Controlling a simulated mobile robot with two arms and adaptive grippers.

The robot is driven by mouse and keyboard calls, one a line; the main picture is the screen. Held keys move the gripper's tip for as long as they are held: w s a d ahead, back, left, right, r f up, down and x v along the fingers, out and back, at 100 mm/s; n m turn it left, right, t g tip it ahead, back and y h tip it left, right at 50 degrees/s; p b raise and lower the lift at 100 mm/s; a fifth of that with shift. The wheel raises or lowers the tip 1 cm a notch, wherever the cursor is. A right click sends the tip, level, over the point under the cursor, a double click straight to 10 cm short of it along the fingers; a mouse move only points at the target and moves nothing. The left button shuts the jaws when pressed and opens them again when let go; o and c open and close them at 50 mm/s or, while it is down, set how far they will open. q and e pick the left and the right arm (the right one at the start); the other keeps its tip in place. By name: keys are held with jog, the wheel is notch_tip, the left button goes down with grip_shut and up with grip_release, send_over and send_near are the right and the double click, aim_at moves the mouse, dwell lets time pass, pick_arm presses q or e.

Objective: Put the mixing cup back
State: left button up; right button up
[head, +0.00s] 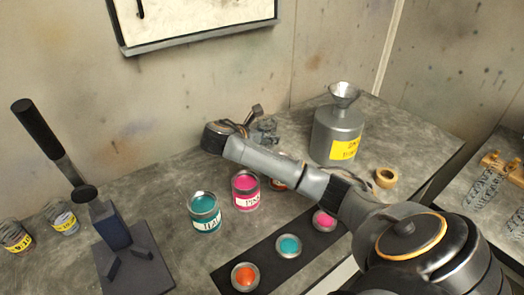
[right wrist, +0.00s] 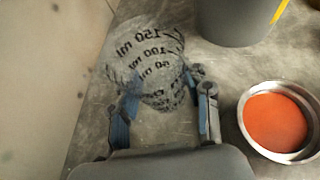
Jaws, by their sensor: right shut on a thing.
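In the head view my right gripper (head: 264,130) is near the back of the bench, left of the grey thinner jug (head: 335,135). The cup is hard to make out there. My left gripper is not in view.
Open teal (head: 204,213) and pink (head: 245,190) cans stand left of my right arm. An orange-filled can (right wrist: 277,122) is close beside the right gripper. Round lids lie on a dark strip (head: 265,253) in front.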

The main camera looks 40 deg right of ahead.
jog(key=shift+w+d+f, duration=0.25)
jog(key=shift+w+f, duration=0.9)
jog(key=shift+f, duration=0.1)
notch_tip(320, 180, down, 3)
jog(key=shift+r, duration=0.1)
jog(key=o, duration=1.2)
jog(key=shift+f, duration=0.2)
jog(key=shift+o, duration=0.2)
jog(key=shift+r, duration=0.1)
